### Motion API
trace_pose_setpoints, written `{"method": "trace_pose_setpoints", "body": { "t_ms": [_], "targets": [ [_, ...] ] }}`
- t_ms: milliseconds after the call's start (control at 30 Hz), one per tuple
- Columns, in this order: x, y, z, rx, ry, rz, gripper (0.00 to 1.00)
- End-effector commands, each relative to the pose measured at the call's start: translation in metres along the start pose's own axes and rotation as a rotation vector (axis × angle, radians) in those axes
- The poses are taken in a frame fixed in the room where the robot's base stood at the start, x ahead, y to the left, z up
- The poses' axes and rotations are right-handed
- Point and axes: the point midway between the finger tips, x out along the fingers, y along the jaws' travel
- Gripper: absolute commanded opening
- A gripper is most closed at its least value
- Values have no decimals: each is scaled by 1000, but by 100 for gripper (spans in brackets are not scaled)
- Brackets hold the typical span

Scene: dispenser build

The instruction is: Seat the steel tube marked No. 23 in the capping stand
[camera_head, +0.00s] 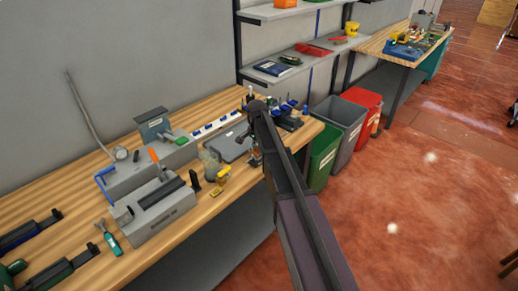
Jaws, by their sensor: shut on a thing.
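My gripper (255,158) is low over the right part of the wooden workbench, half hidden behind my own dark arm. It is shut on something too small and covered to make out. I cannot pick out the steel tube marked No. 23, and no number can be read. A dark cluster with blue parts (291,117) stands at the bench's right end, just right of my arm. I cannot tell whether the capping stand is in it. A grey flat case (230,146) lies left of my gripper.
The workbench (70,185) holds a grey block-shaped machine (152,210), a yellow tool (220,180) and a white strip with blue parts (215,126). Green (323,160), grey (340,117) and red (362,99) bins stand right of it. Shelves (290,65) hang behind. Red floor lies open at right.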

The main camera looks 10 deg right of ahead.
Motion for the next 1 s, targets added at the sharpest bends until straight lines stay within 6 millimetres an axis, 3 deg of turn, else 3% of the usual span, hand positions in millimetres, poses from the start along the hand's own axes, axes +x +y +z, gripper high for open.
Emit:
{"method": "trace_pose_setpoints", "body": {
  "t_ms": [267,300,400,700,800,1000],
  "targets": [
    [4,0,0,0,0,0,0],
    [3,0,0,0,0,0,39],
    [3,0,0,0,0,0,69],
    [3,0,0,0,0,0,70],
    [3,0,0,0,0,0,93],
    [3,0,0,0,0,0,93]
  ]
}}
